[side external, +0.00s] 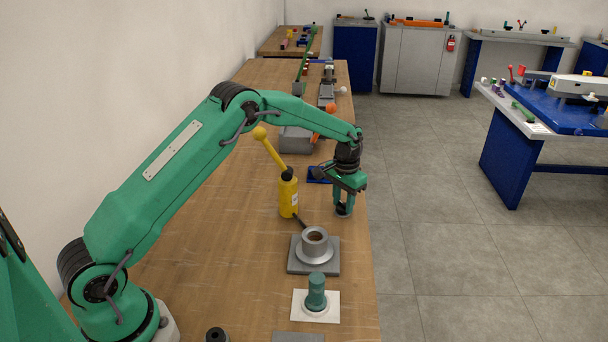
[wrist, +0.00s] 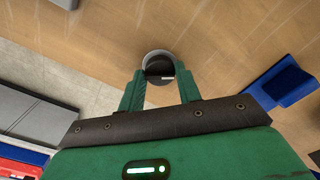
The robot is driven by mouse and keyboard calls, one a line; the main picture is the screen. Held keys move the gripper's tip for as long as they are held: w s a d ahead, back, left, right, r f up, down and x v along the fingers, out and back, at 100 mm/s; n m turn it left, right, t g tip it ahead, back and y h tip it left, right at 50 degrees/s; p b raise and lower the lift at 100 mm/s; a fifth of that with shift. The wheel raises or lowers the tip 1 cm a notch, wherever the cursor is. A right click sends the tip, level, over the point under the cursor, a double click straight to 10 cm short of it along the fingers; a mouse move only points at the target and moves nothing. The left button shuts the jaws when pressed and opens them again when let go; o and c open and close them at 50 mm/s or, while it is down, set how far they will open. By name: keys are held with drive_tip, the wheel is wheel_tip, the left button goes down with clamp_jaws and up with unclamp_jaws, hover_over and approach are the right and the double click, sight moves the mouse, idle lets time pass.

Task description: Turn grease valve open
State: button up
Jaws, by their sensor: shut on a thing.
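My gripper (side external: 343,204) points down at the right edge of the wooden bench, right of the yellow cylinder. It is shut on a small grey round part with a dark top, which shows between the fingertips in the wrist view (wrist: 158,66). In the side view the fingers mostly hide this part, and its contact with the bench is unclear. I cannot tell whether it is the grease valve. The yellow cylinder (side external: 288,198) stands upright with a long tilted yellow lever (side external: 270,148) ending in a ball. No other thing is clearly a grease valve.
A grey flanged ring (side external: 315,244) sits on a dark plate in front of my gripper. A green peg (side external: 316,291) stands on a white plate nearer. A blue block (side external: 318,175) lies behind; it also shows in the wrist view (wrist: 284,82).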

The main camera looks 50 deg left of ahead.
sight(343, 204)
drive_tip(key=m, duration=0.6)
drive_tip(key=shift+m, duration=0.4)
drive_tip(key=shift+r, duration=0.1)
drive_tip(key=o, duration=1)
drive_tip(key=shift+r, duration=3.8)
drive_tip(key=shift+r, duration=0.1)
